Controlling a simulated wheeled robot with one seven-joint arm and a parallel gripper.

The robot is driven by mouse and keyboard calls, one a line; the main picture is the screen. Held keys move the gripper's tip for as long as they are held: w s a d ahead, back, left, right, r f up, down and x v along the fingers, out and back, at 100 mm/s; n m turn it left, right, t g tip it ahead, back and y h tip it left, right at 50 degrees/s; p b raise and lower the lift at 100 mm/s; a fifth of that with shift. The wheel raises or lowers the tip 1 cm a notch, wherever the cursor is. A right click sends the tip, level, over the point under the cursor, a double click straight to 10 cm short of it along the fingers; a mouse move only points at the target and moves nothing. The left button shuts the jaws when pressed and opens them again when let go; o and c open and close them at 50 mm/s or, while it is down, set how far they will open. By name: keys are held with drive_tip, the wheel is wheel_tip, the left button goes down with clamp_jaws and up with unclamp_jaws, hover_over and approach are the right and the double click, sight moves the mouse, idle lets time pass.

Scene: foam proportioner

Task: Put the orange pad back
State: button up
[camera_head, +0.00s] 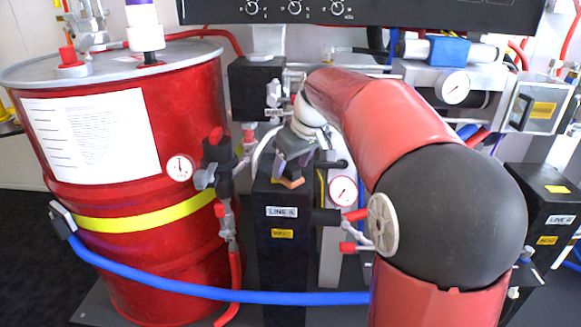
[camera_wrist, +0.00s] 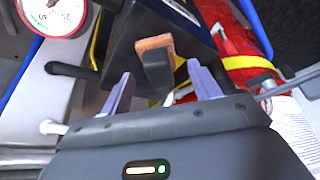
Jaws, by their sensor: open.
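The orange pad (camera_wrist: 154,42) shows at the top middle of the wrist view, with a dark grey block (camera_wrist: 157,68) against it. In the head view only a thin orange edge of the pad (camera_head: 291,183) shows, at the top of the black LINE A post (camera_head: 283,245); my gripper (camera_head: 294,152) hides the rest. In the wrist view my gripper (camera_wrist: 157,76) is open, its two pale fingers either side of the dark block with gaps. The fingers do not close on the block. I cannot tell how the pad rests on the post.
A red drum (camera_head: 130,260) with a yellow band stands left of the post. A blue hose (camera_head: 215,292) runs low across the front. A gauge (camera_head: 343,191) and red-handled valve (camera_head: 355,246) are close right of the post. A second black post (camera_head: 545,205) stands at right.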

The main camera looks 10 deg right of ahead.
drive_tip(key=p+v, duration=0.1)
drive_tip(key=v, duration=0.9)
drive_tip(key=s+f+m, duration=0.1)
drive_tip(key=s+f, duration=0.4)
drive_tip(key=s, duration=0.3)
drive_tip(key=s+a+f+m+t+h, duration=0.1)
drive_tip(key=s+f+m, duration=0.1)
drive_tip(key=s+f, duration=0.3)
drive_tip(key=s+a+f+m+h, duration=0.1)
drive_tip(key=s+f, duration=0.4)
drive_tip(key=s, duration=0.7)
drive_tip(key=shift+f+m+t, duration=0.25)
drive_tip(key=shift+m+t, duration=0.05)
drive_tip(key=shift+m, duration=0.4)
